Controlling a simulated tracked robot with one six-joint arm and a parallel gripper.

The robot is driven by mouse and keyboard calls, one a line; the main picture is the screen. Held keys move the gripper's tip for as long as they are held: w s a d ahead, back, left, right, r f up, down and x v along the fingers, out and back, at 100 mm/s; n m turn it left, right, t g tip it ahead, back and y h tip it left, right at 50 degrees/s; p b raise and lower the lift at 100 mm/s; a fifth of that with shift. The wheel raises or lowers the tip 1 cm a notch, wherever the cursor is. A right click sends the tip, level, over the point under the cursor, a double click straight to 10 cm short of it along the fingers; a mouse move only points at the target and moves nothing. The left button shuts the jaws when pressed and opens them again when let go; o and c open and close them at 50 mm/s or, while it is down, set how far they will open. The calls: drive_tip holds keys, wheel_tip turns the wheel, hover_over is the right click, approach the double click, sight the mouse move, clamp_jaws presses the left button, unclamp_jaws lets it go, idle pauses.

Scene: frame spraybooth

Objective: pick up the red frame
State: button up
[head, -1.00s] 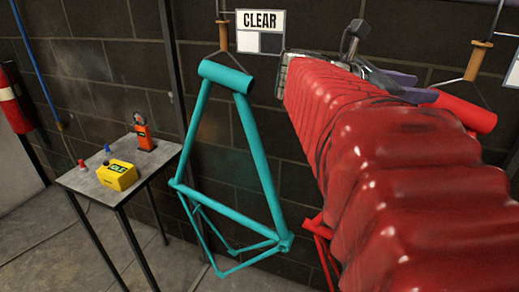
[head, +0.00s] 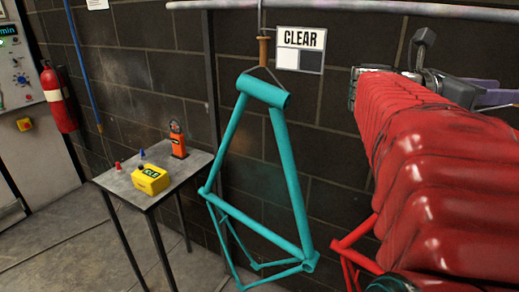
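The red frame (head: 352,252) shows only in part, low at the right of the teal frame. My red-sleeved arm crosses in front of it and hides most of it; its upper end is not visible. My gripper (head: 490,96) is at the right edge beyond the arm's far end, with grey-purple fingers partly cut off by the picture edge. Whether it is open or shut, and whether it touches the red frame, is not clear.
A teal frame (head: 288,180) hangs from a hook on the overhead rail (head: 380,10), close left of my arm. A CLEAR sign (head: 301,40) is behind. A small table (head: 120,184) holds a yellow box (head: 150,180) and an orange device (head: 177,143). A fire extinguisher (head: 58,98) stands left.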

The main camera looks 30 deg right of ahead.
drive_tip(key=shift+x, duration=2.65)
drive_tip(key=shift+x, duration=2.65)
drive_tip(key=shift+s+a, duration=0.1)
clamp_jaws()
drive_tip(key=shift+r, duration=0.25)
